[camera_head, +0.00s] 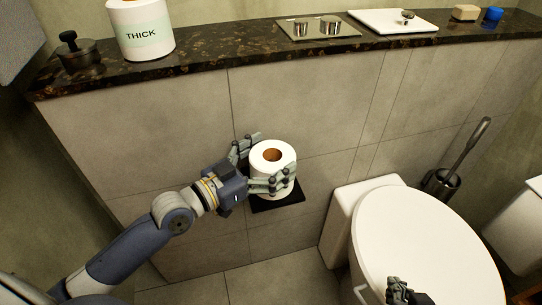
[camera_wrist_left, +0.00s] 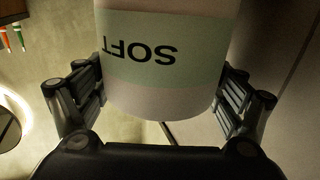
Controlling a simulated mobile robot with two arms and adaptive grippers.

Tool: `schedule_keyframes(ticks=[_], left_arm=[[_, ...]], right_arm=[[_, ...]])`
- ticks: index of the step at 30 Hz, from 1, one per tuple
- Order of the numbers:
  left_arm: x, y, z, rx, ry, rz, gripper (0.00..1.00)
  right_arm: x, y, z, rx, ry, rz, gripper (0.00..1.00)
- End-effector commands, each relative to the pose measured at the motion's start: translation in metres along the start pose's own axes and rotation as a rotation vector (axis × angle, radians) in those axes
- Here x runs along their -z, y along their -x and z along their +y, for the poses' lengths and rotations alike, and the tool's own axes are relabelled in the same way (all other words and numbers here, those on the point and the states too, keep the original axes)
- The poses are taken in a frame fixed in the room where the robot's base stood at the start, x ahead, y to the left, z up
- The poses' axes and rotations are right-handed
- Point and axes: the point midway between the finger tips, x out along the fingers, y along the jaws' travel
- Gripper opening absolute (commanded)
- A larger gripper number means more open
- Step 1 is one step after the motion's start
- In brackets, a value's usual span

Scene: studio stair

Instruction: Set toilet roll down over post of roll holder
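A white toilet roll (camera_head: 273,170) with a brown core stands upright, hole up, in front of the tiled wall. My left gripper (camera_head: 272,162) has its fingers around the roll's sides, one at the back left and one across the front. In the left wrist view the roll (camera_wrist_left: 165,95) with a "SOFT" label sits between the fingers (camera_wrist_left: 165,75). A dark square plate (camera_head: 290,202), apparently the roll holder's base, shows directly under the roll. The holder's post is hidden; I cannot tell whether the roll touches the plate. My right gripper (camera_head: 400,290) is cut off at the bottom edge.
A dark stone ledge (camera_head: 215,62) carries a larger roll marked "THICK" (camera_head: 140,32), a dark pot (camera_head: 79,55), trays and small items. A white toilet (camera_head: 425,240) stands to the right, with a brush holder (camera_head: 441,184) beyond it.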

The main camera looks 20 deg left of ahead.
Motion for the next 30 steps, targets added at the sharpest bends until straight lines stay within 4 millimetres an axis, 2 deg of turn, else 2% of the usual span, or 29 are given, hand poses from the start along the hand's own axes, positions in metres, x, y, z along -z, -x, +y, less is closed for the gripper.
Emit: schedule_keyframes(ticks=[15, 30], left_arm=[[-0.001, 0.004, 0.0, 0.0, -0.001, -0.002, 1.0], [-0.002, 0.064, 0.0, 0.001, -0.001, -0.005, 1.0]], right_arm=[[-0.005, 0.001, 0.001, -0.001, 0.006, -0.012, 0.0], [-0.003, 0.001, 0.001, -0.001, 0.003, -0.007, 0.0]])
